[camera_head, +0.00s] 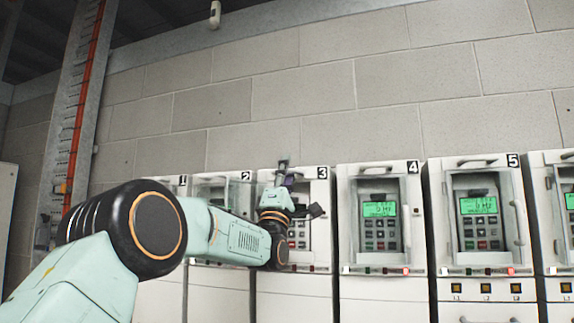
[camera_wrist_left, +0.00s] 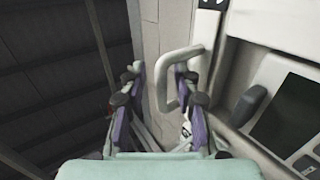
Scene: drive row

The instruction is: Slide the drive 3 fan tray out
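The drive 3 unit (camera_head: 324,192), a pale cabinet marked 3, stands in the row in the head view. My left gripper (camera_head: 283,168) is at its top, in front of its upper edge, and covers part of its front. In the left wrist view my left gripper (camera_wrist_left: 159,70) is open. A pale C-shaped handle (camera_wrist_left: 165,83) on the unit's face has its bar between the two fingers. One finger is outside the bar and the other overlaps the handle's opening. Contact cannot be told. The fan tray's outline cannot be made out. My right gripper is not in view.
Drive 4 (camera_head: 345,240) and drive 5 (camera_head: 433,225) stand to the right with lit green screens. Drive 2 (camera_head: 246,176) is to the left, partly behind my arm. A block wall (camera_head: 300,90) rises behind the row.

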